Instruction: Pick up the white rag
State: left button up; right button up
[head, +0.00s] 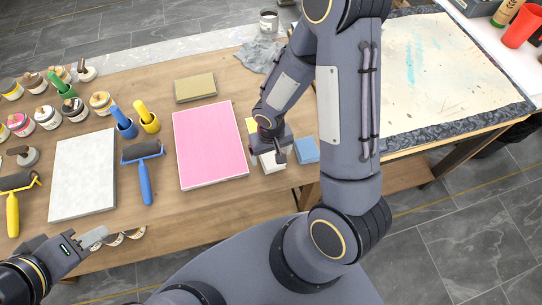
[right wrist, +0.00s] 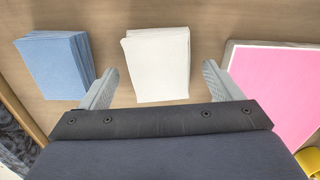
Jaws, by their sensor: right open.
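The white rag (right wrist: 157,65) is a folded, flat-sided block lying on the wooden table, shown in the middle of the right wrist view. In the head view it shows partly (head: 268,164) beneath my right gripper (head: 270,153), which hides much of it. In the right wrist view my right gripper (right wrist: 159,70) is open and empty, its fingers on either side of the rag's near end in the picture. I cannot tell the height gap. My left gripper (head: 98,237) is at the table's front edge, away from the rag; its jaw opening is unclear.
A folded blue rag (head: 306,150) lies beside the white one; a yellow piece (head: 251,125) shows behind it. A pink slab (head: 209,145) lies on the other side. Rollers, a pale slab (head: 84,175) and several jars fill the table's left part.

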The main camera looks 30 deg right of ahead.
jog(key=shift+f, duration=0.45)
jog(key=shift+c, duration=0.2)
jog(key=c, duration=1)
jog(key=shift+r, duration=0.5)
notch_tip(320, 180, up, 3)
jog(key=shift+w+f+p, duration=0.1)
jog(key=shift+f+p, duration=0.1)
jog(key=shift+p, duration=0.1)
jog(key=s+a+r, duration=0.1)
jog(key=a+r, duration=0.2)
jog(key=a, duration=0.1)
jog(key=s+a+r+b, duration=0.1)
jog(key=s+a+r, duration=0.1)
jog(key=a, duration=0.3)
jog(key=s+a+r+b, duration=0.1)
jog(key=a+r, duration=0.3)
jog(key=shift+s+a+r, duration=0.15)
jog(key=shift+a+r, duration=0.1)
